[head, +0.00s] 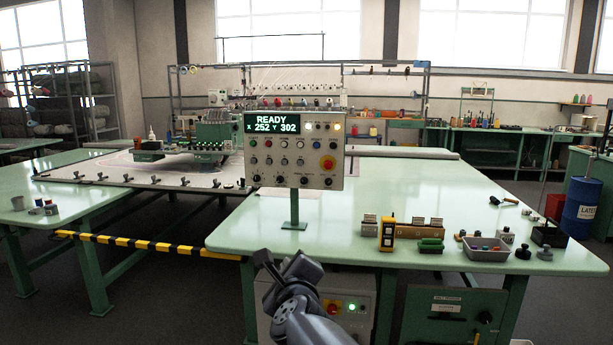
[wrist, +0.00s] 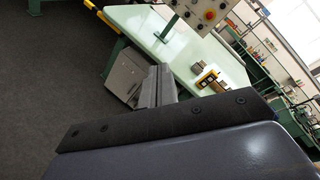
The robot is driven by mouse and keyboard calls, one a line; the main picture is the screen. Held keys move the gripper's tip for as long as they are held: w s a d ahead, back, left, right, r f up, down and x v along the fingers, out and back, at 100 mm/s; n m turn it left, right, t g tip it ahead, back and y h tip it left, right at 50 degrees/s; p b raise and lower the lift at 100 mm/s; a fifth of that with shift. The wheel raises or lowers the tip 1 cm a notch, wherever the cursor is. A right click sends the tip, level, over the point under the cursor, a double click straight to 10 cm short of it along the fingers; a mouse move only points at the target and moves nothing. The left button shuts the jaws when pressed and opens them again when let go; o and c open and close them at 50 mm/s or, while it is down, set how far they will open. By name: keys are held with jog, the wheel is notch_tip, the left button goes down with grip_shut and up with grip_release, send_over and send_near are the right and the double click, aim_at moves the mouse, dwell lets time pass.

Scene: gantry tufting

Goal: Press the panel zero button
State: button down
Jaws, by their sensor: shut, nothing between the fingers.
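The control panel (head: 293,150) stands on a green post on the pale green table. Its display (head: 270,123) reads READY, X 252, Y 302. Below the display are rows of small buttons, with a large red knob (head: 327,162) at the right. The button labels are too small to read, so I cannot tell which one is zero. The panel's lower part also shows tilted at the top of the wrist view (wrist: 203,10). My gripper (head: 264,259) is below and in front of the panel, near the table's front edge, apart from the panel. Its fingers (wrist: 158,88) are shut and empty.
The panel's post (head: 294,208) rises near the front edge of the table (head: 420,200). To the right are a yellow handheld device (head: 387,235) and a grey bin (head: 485,250). A yellow-black striped bar (head: 150,244) runs at the left.

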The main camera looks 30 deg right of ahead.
jog(key=s+d+r+m+g+h, duration=0.2)
jog(key=d+r+m+h, duration=0.6)
jog(key=m, duration=0.8)
jog(key=d+g, duration=0.1)
jog(key=d, duration=0.2)
jog(key=shift+d+h, duration=0.3)
jog(key=shift+h, duration=0.1)
